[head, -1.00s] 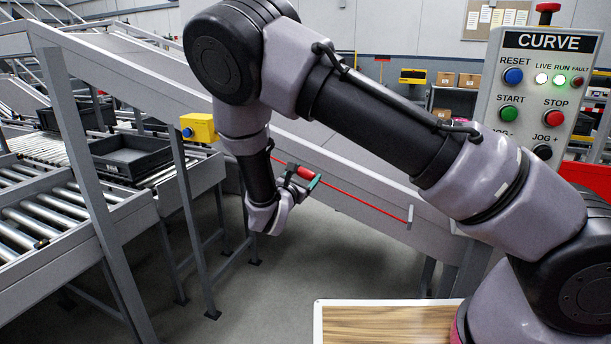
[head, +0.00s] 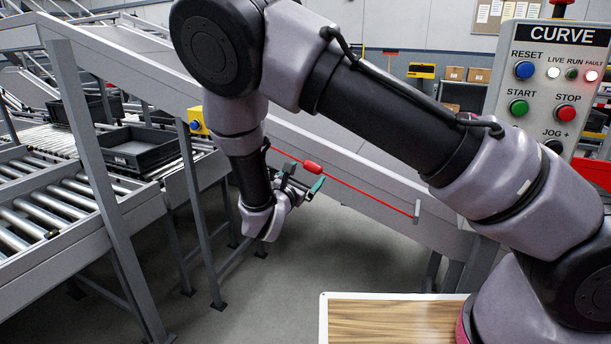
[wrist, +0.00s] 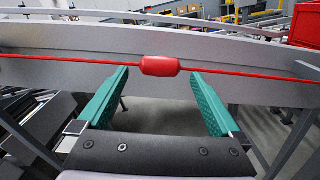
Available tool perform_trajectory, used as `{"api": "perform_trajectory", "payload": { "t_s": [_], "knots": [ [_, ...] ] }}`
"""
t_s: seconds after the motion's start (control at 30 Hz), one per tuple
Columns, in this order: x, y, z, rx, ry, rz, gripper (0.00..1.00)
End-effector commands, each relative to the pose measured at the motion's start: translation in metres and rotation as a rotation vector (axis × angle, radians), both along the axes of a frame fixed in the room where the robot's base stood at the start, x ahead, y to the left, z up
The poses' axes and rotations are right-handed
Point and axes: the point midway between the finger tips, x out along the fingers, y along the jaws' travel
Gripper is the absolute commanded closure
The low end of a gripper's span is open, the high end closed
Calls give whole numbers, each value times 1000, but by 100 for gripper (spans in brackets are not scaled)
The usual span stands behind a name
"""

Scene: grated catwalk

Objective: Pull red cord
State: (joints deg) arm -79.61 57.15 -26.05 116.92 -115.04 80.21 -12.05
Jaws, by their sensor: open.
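The red cord (head: 365,193) runs along the side of the grey sloping conveyor, with a thicker red handle (head: 312,168) on it. My gripper (head: 304,178) is open, with teal finger pads, just in front of the handle. In the wrist view the handle (wrist: 160,66) sits across the gap between the fingertips, and the cord (wrist: 60,59) extends to both sides. The fingers are apart from the handle and hold nothing. The control panel (head: 548,95) marked CURVE shows a bright white LIVE light, a dark RUN light and a lit red FAULT light.
A yellow box with a blue button (head: 197,121) is mounted at the cord's left end, partly behind my arm. Roller conveyors (head: 60,190) with a black tray (head: 130,150) and grey support legs stand at left. A wood-topped surface (head: 395,318) is at the bottom. Open floor lies between.

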Motion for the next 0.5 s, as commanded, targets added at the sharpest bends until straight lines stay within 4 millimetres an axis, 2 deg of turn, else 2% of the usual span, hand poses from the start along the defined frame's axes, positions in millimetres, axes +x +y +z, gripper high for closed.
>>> {"api": "perform_trajectory", "payload": {
  "t_s": [0.17,0.5],
  "knots": [
    [-17,7,0,0,1,3,0],
    [-79,30,0,0,1,4,0]
  ]
}}
